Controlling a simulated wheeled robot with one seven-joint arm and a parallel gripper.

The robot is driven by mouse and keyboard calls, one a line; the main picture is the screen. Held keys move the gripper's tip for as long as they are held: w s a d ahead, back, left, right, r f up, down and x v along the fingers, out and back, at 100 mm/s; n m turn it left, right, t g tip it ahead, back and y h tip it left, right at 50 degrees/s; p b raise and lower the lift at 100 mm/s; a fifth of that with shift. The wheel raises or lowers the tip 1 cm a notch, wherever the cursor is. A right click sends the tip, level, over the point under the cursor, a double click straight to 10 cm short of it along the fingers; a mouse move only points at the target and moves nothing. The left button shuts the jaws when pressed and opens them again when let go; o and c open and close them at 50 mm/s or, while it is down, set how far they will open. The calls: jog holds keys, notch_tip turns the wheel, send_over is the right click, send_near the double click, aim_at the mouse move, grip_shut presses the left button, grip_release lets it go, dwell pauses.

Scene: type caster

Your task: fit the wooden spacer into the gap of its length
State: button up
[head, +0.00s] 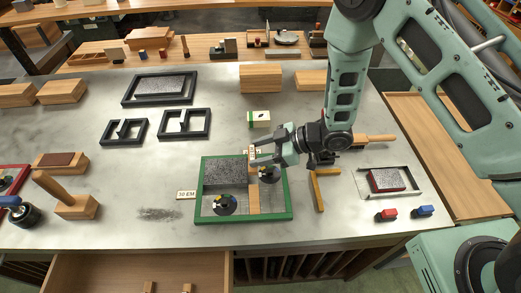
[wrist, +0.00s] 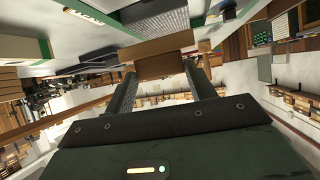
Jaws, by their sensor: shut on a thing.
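My gripper (head: 254,158) is shut on the wooden spacer, a small plain block (wrist: 165,55) across the fingertips in the wrist view. In the head view the gripper is over the back right part of a green frame (head: 199,192) lying on the table. The frame holds a grey speckled block (head: 224,170) at its back left. Two dark round clamps with yellow parts stand there, one at the front left (head: 223,204) and one at the right (head: 269,175). A wooden strip (head: 253,202) shows between them. The gripper partly hides the frame's back right, so I cannot tell whether the spacer touches anything.
Black frames (head: 185,124) stand at the back left.

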jog(key=shift+f+b, duration=1.3)
jog(key=shift+f, duration=0.55)
jog(key=shift+f+b, duration=0.95)
jog(key=shift+f, duration=0.2)
jog(key=o, duration=1)
jog(key=shift+o, duration=0.2)
jog(key=shift+r, duration=0.1)
jog(key=shift+r+p, duration=2.15)
jog(key=shift+r, duration=0.75)
